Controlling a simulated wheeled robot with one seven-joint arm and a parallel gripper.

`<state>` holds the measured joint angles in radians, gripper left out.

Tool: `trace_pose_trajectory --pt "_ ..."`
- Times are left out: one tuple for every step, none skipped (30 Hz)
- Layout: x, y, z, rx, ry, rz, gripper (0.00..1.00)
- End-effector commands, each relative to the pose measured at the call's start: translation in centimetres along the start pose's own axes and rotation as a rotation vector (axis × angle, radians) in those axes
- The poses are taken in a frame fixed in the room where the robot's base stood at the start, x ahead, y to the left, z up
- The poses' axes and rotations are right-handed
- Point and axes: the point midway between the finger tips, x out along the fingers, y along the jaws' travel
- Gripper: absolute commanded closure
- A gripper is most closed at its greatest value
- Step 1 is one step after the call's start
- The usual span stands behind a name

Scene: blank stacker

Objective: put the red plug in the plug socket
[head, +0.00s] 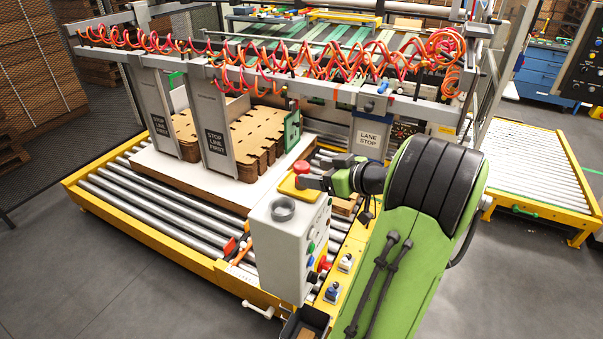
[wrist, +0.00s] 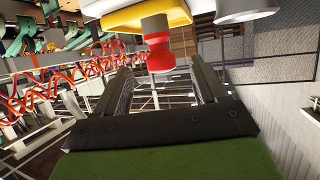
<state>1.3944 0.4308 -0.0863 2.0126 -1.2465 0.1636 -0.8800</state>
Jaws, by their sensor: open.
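The red plug (head: 301,167) stands on a yellow pad (head: 293,188) on top of the grey control box. In the wrist view the red plug (wrist: 158,50) shows a waisted shape, wide at both ends. The plug socket looks to be the grey round cup (head: 283,209) on the same box top, its mouth open and empty; its side shows at the top of the wrist view (wrist: 246,10). My gripper (head: 312,181) is open beside the pad. In the wrist view its fingers (wrist: 160,75) are apart, with the plug at or just beyond their tips; contact cannot be told.
The control box (head: 275,247) carries buttons on its right side. A roller conveyor (head: 150,215) with stacked cardboard (head: 245,140) lies behind and left. Grey posts and red coiled hoses (head: 270,65) hang behind. A grey lane-stop post (head: 370,130) stands behind my arm.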

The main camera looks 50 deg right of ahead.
Motion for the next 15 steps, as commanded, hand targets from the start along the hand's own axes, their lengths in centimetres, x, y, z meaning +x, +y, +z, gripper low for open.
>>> trace_pose_trajectory --pt "-1.2 0.1 0.2 -0.001 0.000 0.006 0.29" --pt "-1.9 0.1 0.2 -0.001 -0.001 0.005 0.29" --pt "-2.7 0.1 0.2 0.000 -0.001 0.005 0.29" --pt "-3.2 0.1 0.1 0.000 0.000 0.003 0.29" --pt "-3.6 0.1 0.1 -0.001 0.000 0.003 0.29" --pt "-4.0 0.0 0.1 -0.001 0.000 0.002 0.29" --pt "-4.3 0.0 0.1 -0.001 0.000 0.000 0.29" --pt "-4.4 0.0 0.1 -0.001 0.000 0.000 0.29" --pt "-4.6 0.0 0.1 -0.001 0.000 -0.001 0.29" --pt "-4.6 -0.1 0.0 -0.001 0.000 -0.001 0.29" --pt "-4.6 -0.1 0.0 -0.001 -0.001 -0.001 0.29" --pt "-4.6 -0.2 0.0 -0.001 -0.003 -0.004 0.29" --pt "-4.3 -0.5 -0.2 -0.003 -0.009 -0.010 0.29" --pt "-3.9 -1.1 -0.4 -0.005 -0.022 -0.021 0.29" --pt "-3.1 -2.3 -0.8 -0.009 -0.051 -0.043 0.29"
